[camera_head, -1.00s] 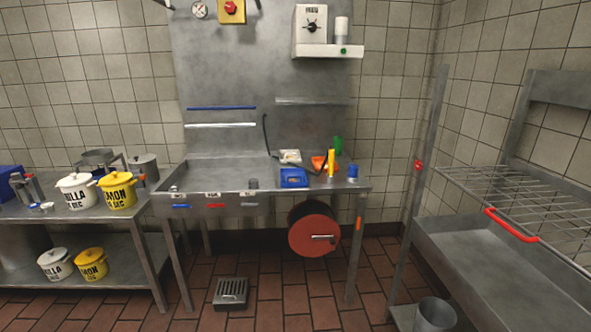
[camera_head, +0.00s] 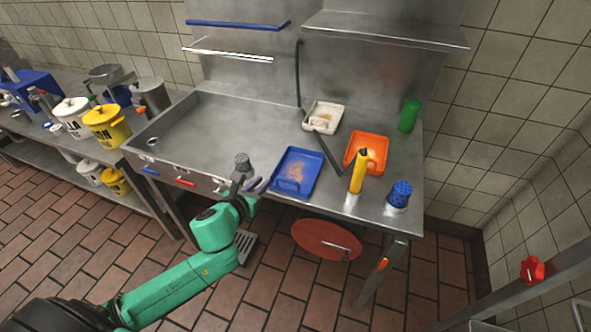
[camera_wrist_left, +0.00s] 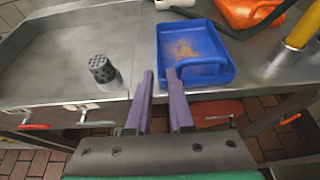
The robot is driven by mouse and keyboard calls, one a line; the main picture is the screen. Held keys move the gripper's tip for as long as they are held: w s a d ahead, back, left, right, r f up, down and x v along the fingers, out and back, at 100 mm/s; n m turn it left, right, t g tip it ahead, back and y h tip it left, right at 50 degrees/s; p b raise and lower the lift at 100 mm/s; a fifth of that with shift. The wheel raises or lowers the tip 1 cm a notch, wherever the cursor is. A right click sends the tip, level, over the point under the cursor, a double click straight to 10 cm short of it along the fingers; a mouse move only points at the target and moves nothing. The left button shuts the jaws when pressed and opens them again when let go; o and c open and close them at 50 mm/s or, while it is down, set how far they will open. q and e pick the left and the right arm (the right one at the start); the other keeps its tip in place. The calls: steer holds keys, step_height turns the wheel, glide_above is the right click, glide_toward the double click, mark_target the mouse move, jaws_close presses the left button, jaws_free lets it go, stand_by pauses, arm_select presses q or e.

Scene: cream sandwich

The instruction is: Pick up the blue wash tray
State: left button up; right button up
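The blue wash tray (camera_head: 297,168) lies on the metal sink table near its front edge, with an orange-brown stain on its floor. It also shows in the left wrist view (camera_wrist_left: 205,45), with a loop handle on its near side. My left gripper (camera_head: 259,185) is at the table's front edge, just left of the tray. In the left wrist view its two purple fingers (camera_wrist_left: 160,76) are apart, with nothing held between them. The fingertips point at the tray's near left corner; whether they touch it I cannot tell. My right gripper is out of view.
A grey perforated cylinder (camera_wrist_left: 102,68) stands left of the fingers. The left part of the table is clear.

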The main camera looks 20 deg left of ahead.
mark_target(276, 169)
arm_select(q)
steer(key=x, duration=1.1)
steer(key=shift+w+a+f, duration=0.1)
steer(key=shift+w+a, duration=0.1)
steer(key=shift+w, duration=0.05)
jaws_close()
stand_by(0.7)
